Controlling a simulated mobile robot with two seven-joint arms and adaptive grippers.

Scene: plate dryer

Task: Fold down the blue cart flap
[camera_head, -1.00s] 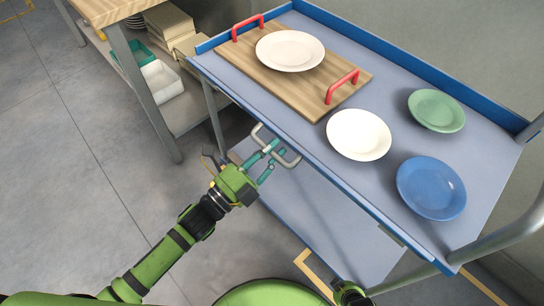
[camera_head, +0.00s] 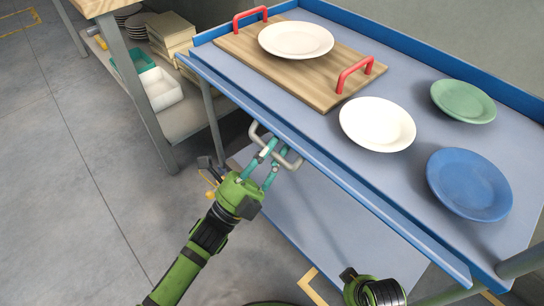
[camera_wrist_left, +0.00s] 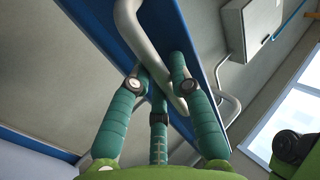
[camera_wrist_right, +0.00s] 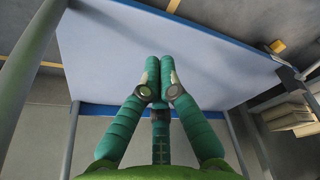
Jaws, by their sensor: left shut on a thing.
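The blue cart flap (camera_head: 330,165) is a long blue strip along the cart's near edge, sloping outward from the tabletop. A grey metal handle (camera_head: 291,163) sits on it. My left gripper (camera_head: 268,155) is shut on this handle. In the left wrist view the fingers (camera_wrist_left: 160,85) close around the grey bar (camera_wrist_left: 137,35), with the blue flap (camera_wrist_left: 190,35) behind it. My right gripper (camera_wrist_right: 160,72) has its fingertips together with nothing seen between them, in front of a pale blue panel (camera_wrist_right: 210,50). In the head view the right fingers are not visible.
On the cart top are a wooden board (camera_head: 330,92) with red handles, white plates (camera_head: 296,40) (camera_head: 377,125), a green plate (camera_head: 463,101) and a blue plate (camera_head: 468,184). A lower shelf (camera_head: 300,215) lies below. A wooden-topped table (camera_head: 96,6) stands left; floor there is clear.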

